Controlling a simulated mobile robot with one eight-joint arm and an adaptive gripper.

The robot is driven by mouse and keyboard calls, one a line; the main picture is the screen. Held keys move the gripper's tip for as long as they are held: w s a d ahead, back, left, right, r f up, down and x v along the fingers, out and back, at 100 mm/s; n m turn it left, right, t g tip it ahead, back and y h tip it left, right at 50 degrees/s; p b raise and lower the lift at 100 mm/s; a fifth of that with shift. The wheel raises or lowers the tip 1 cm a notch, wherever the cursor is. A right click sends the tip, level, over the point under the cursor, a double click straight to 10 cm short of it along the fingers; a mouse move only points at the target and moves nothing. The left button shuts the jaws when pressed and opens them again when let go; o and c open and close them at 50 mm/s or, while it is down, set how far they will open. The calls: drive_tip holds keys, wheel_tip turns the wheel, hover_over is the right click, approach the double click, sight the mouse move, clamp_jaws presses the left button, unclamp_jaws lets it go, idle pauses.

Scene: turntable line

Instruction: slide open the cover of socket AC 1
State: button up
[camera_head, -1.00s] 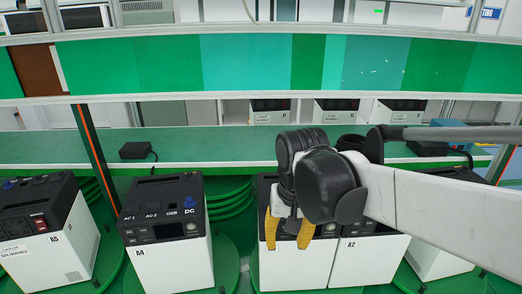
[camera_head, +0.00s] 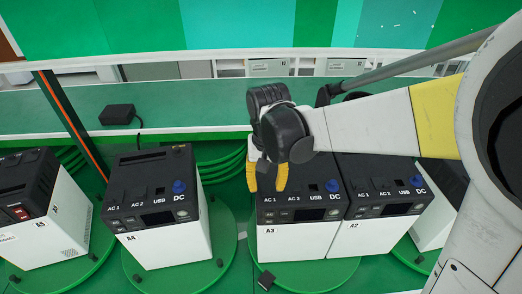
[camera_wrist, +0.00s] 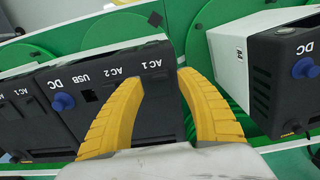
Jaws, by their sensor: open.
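The power box marked A3 (camera_head: 300,245) is white with a black top. Its AC 1, AC 2, USB and DC labels run in a row along the top, with a blue DC knob (camera_head: 332,186) at the right. My gripper (camera_head: 267,188) is open, its two yellow fingers pointing down over the AC 1 end of A3. In the wrist view, upside down, the fingers (camera_wrist: 158,84) stand either side of the dark AC 1 socket area, below the AC 1 label (camera_wrist: 152,63). The cover's edges are too dark to make out, and whether the fingertips touch the top is unclear.
Box A2 (camera_head: 372,238) stands close against A3 on the right. Box A4 (camera_head: 165,247) stands to the left, with a gap between. Each sits on a green turntable (camera_head: 227,250). A small black adapter (camera_head: 117,114) lies on the green shelf behind.

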drive_tip(key=shift+f, duration=1.15)
clamp_jaws()
